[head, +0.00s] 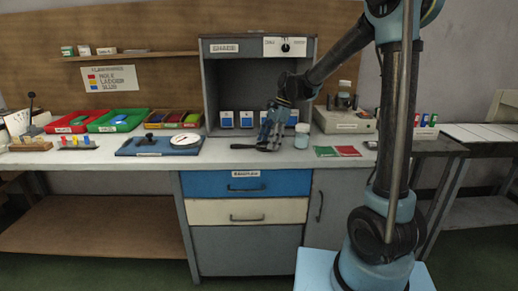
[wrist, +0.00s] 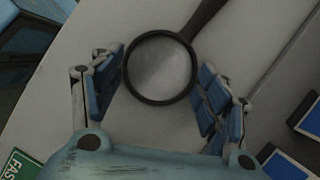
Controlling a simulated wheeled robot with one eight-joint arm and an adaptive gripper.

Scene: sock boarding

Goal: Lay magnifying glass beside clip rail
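The magnifying glass (wrist: 161,101) has a round black rim and a dark handle pointing to the upper right in the wrist view. It lies on the pale worktop, and its dark handle shows in the head view (head: 243,146). My gripper (head: 269,143) is low over the worktop, its fingers apart. In the wrist view my gripper (wrist: 161,72) has one finger on each side of the lens rim; I cannot tell if they touch it. A low rail with coloured pieces (head: 76,143), possibly the clip rail, stands at the far left.
A blue board (head: 130,149) with a white disc lies left of the handle. A small pale jar (head: 302,136) stands close right of my gripper. Blue-labelled boxes (head: 227,119) line the open cabinet behind. Green and red packets (head: 327,152) lie to the right.

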